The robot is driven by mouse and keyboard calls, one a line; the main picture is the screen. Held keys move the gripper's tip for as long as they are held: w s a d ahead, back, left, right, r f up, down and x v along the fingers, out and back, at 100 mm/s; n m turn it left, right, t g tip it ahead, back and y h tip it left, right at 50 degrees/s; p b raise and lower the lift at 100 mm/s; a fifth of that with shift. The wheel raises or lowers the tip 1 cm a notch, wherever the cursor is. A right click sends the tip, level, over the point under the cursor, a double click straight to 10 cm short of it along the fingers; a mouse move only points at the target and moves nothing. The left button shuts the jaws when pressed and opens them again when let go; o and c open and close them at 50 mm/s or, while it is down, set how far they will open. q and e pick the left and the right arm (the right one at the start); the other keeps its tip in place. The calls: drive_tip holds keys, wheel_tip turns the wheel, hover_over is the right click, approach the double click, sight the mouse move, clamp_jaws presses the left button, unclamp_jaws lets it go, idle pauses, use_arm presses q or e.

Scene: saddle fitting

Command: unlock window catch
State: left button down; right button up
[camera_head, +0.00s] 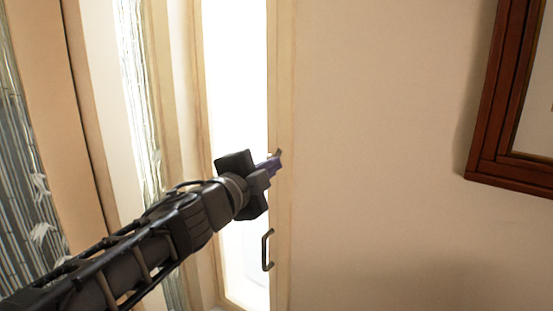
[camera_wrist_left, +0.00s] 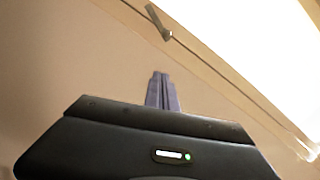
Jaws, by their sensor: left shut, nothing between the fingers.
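My left gripper (camera_head: 275,163) is shut and empty, in front of the edge of the bright window (camera_head: 236,60). In the left wrist view its closed fingers (camera_wrist_left: 162,76) point toward the window frame. A small grey lever (camera_wrist_left: 158,22), which looks like the catch, sits on the frame there, beyond the fingertips and apart from them in the picture. In the head view a small dark greenish piece (camera_head: 279,152) shows at the fingertips; I cannot tell whether it is the catch or touched. My right gripper is not in view.
A dark D-shaped handle (camera_head: 267,250) is on the window edge below my left gripper. The pale window frame (camera_head: 284,90) stands upright beside a bare beige wall (camera_head: 390,120). A brown picture frame (camera_head: 490,110) hangs at the right. Curtains or blinds (camera_head: 25,190) are at the left.

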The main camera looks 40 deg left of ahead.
use_arm(q)
drive_tip(key=w+b, duration=0.1)
drive_tip(key=w, duration=0.2)
drive_tip(key=w+a+b, duration=0.1)
drive_tip(key=w, duration=0.2)
drive_tip(key=w+f+b, duration=0.1)
drive_tip(key=w, duration=0.2)
drive_tip(key=shift+a+b, duration=0.15)
drive_tip(key=shift+b, duration=0.15)
drive_tip(key=a, duration=0.2)
drive_tip(key=shift+s+a+f, duration=0.3)
drive_tip(key=shift+s, duration=0.05)
drive_tip(key=shift+s+a+f, duration=0.15)
drive_tip(key=shift+a+f, duration=0.05)
drive_tip(key=shift+a, duration=0.2)
drive_tip(key=shift+s, duration=0.1)
